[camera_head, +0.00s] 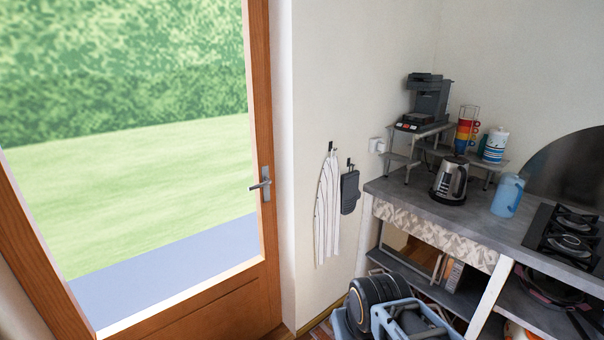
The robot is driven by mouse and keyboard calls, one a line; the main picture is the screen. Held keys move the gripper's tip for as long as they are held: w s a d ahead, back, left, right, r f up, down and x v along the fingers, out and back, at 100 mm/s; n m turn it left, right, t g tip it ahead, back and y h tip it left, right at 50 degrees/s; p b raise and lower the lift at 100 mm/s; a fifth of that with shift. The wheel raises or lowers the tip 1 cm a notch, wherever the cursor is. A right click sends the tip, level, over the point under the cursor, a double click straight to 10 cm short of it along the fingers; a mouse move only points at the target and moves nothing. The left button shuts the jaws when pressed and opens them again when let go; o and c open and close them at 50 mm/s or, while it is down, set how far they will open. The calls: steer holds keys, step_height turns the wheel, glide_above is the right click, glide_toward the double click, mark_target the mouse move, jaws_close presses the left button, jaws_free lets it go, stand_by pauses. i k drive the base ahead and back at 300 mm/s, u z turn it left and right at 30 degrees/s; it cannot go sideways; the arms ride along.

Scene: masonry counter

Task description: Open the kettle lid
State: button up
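A steel and black kettle (449,182) stands upright on the grey counter (400,190), near its back left part. Its dark lid (456,159) is at the top and looks shut, though it is small in this view. The handle is on the right side of the kettle. My gripper cannot be made out in this view. Black and blue-grey parts at the bottom edge look like my folded arm, well below and in front of the counter, away from the kettle.
A blue jug (507,195) stands right of the kettle, beside the black hob (565,238). Behind are a dark coffee machine (430,100) on a raised rack, stacked coloured cups (466,132) and a striped canister (495,146). A glazed door (265,225) is at left.

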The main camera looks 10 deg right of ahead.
mark_target(459, 160)
steer(key=z, duration=0.65)
steer(key=i, duration=2.25)
steer(key=z, duration=0.8)
